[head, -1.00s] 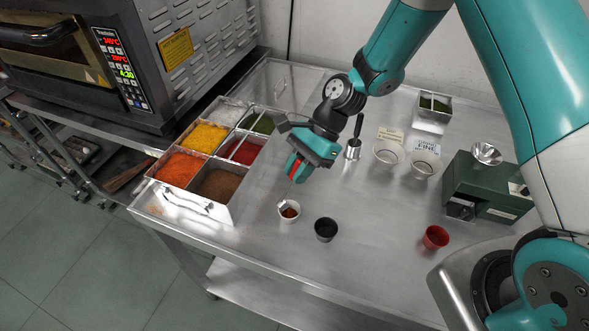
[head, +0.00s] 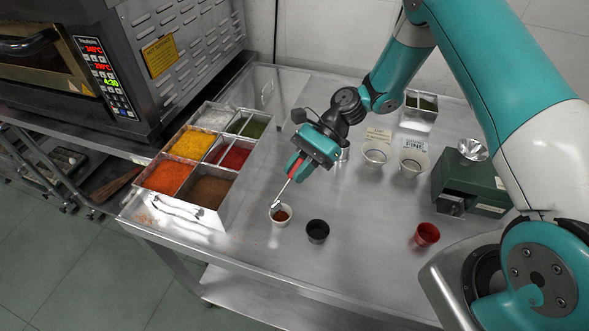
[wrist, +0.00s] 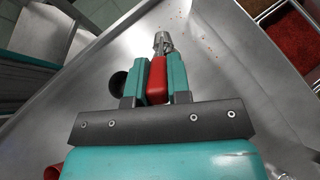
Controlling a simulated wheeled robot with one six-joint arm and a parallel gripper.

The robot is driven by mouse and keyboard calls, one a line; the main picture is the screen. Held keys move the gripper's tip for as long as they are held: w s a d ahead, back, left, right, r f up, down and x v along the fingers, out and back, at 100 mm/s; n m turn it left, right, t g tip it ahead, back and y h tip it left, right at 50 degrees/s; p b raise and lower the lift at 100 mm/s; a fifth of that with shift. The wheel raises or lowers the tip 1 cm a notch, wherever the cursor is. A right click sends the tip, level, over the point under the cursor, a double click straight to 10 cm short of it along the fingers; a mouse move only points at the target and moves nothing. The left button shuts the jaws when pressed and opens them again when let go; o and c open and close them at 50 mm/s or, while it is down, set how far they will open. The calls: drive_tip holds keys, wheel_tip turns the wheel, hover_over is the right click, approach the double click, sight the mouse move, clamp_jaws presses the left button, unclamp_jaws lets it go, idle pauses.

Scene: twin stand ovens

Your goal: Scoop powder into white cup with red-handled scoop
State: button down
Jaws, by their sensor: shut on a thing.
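The white cup (head: 281,216) stands on the steel table with some reddish-brown powder in it. My gripper (head: 296,168) is shut on the red handle of the scoop (head: 284,190) above and slightly right of the cup. The scoop's metal shaft slants down and its small end is at the cup's rim; whether it touches is unclear. In the wrist view, the red handle (wrist: 157,80) sits between both fingers, with the metal end beyond it. I cannot tell the scoop's contents. The powder bins (head: 228,201) at the left hold brown, orange, yellow, red, green and white powders.
A black cup (head: 317,232) stands just right of the white cup, and a red cup (head: 427,234) farther right. Two clear bowls (head: 376,154) with labels, a green machine (head: 470,185) and a metal canister (head: 343,152) stand behind. An oven (head: 160,60) is at left.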

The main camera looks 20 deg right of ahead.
drive_tip(key=shift+w+d+f+g+y+b, duration=0.35)
drive_tip(key=shift+d+f+g+y+b, duration=0.15)
drive_tip(key=shift+d+f+y+b, duration=0.4)
drive_tip(key=shift+a+r+y, duration=0.1)
drive_tip(key=shift+r+y, duration=0.05)
drive_tip(key=shift+y, duration=0.15)
drive_tip(key=shift+r, duration=0.1)
idle(0.5)
